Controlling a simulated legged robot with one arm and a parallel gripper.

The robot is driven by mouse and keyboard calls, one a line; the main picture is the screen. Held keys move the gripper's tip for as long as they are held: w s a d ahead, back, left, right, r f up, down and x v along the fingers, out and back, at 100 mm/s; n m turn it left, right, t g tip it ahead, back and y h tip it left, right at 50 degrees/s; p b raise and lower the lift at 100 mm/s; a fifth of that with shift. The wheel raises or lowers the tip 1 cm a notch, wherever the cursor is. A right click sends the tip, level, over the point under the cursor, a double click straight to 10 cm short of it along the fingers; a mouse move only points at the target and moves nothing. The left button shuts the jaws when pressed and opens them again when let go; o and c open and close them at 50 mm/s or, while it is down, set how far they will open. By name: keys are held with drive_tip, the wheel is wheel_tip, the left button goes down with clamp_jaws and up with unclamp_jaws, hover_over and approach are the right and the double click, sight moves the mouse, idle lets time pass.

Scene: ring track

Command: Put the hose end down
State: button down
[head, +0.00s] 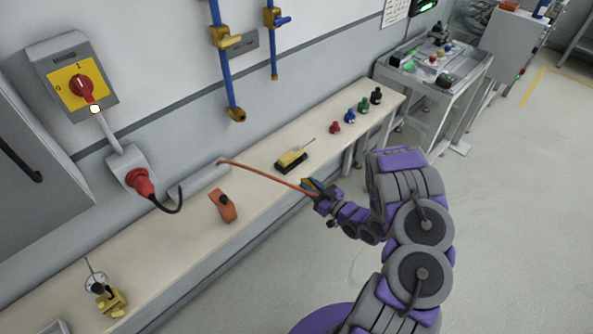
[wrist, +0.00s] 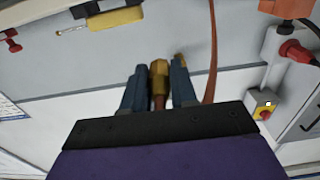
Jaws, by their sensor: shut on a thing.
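An orange-red hose (head: 262,173) runs from a grey pipe-like holder (head: 205,178) on the bench to my gripper (head: 314,189). The gripper is at the bench's front edge in the head view. In the wrist view, my gripper (wrist: 158,88) has its two blue-grey fingers on either side of the brass hose end (wrist: 159,82) and is shut on it. The hose (wrist: 211,50) also shows to the right of the fingers there. Whether the hose end touches any surface cannot be told.
The pale bench (head: 265,185) carries a yellow device (head: 291,159), an orange block (head: 223,206), several coloured knobs (head: 350,116) and a brass-based gauge (head: 107,294). Bare bench top lies between them. Blue pipes (head: 225,60) and a red-knobbed switch (head: 78,87) are on the wall. Open floor (head: 500,210) lies right.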

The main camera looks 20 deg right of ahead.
drive_tip(key=b, duration=0.2)
hover_over(299, 174)
drive_tip(key=s, duration=0.1)
drive_tip(key=shift+s+a+f, duration=0.2)
drive_tip(key=shift+a+f, duration=0.2)
drive_tip(key=shift+f, duration=0.15)
drive_tip(key=shift+w+d, duration=0.25)
drive_tip(key=shift+w, duration=0.45)
drive_tip(key=shift+w+d+f, duration=0.1)
drive_tip(key=shift+d+f, duration=0.05)
drive_tip(key=shift+f, duration=0.2)
wheel_tip(299, 174, down, 3)
drive_tip(key=shift+r+b, duration=0.15)
drive_tip(key=shift+b, duration=0.3)
drive_tip(key=shift+f, duration=0.2)
drive_tip(key=shift+r, duration=0.1)
drive_tip(key=shift+f+b, duration=0.4)
drive_tip(key=shift+f, duration=0.1)
drive_tip(key=shift+f, duration=0.15)
